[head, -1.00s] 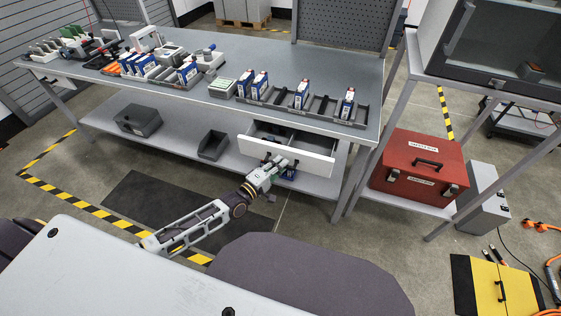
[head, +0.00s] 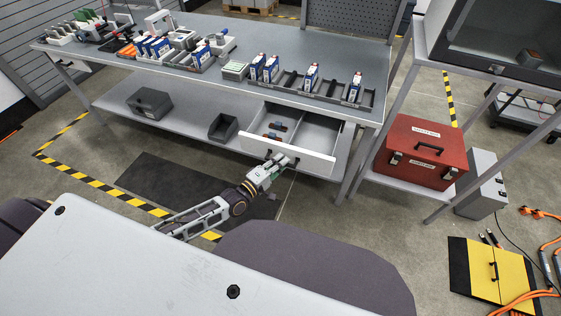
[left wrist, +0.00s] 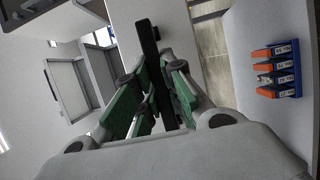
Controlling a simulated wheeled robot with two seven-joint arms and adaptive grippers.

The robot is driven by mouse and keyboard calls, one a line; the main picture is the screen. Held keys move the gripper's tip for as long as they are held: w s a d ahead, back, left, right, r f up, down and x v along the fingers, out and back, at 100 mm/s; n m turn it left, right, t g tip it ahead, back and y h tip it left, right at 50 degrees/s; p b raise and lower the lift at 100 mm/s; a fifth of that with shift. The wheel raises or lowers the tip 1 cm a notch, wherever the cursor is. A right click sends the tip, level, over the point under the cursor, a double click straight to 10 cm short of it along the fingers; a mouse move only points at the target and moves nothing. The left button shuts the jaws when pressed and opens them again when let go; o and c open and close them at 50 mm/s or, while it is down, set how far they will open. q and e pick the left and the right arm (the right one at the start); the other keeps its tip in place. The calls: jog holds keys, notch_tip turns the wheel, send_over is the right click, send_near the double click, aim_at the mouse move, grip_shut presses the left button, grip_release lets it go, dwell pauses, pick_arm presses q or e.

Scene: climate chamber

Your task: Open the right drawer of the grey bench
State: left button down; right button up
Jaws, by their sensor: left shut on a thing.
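The right drawer (head: 315,162) of the grey bench (head: 235,82) stands out from under the bench top. Its white front faces me and its divided inside shows in the head view. My left gripper (head: 280,162) is at the left part of the drawer front. In the left wrist view its green-padded fingers (left wrist: 160,92) are shut on the dark drawer handle (left wrist: 150,50). Part of the handle is hidden by the fingers. Small orange-and-dark items (head: 275,130) lie in the drawer's left compartment. My right gripper does not show.
The bench top carries racks with blue-and-white boxes (head: 311,76). A red toolbox (head: 421,152) sits on a stand to the right. Floor in front of the drawer shows a dark mat (head: 185,184).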

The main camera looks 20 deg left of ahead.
pick_arm(q)
jog(key=c, duration=1.5)
grip_release()
jog(key=shift+s+a, duration=0.1)
jog(key=shift+v, duration=5.85)
jog(key=shift+m, duration=0.3)
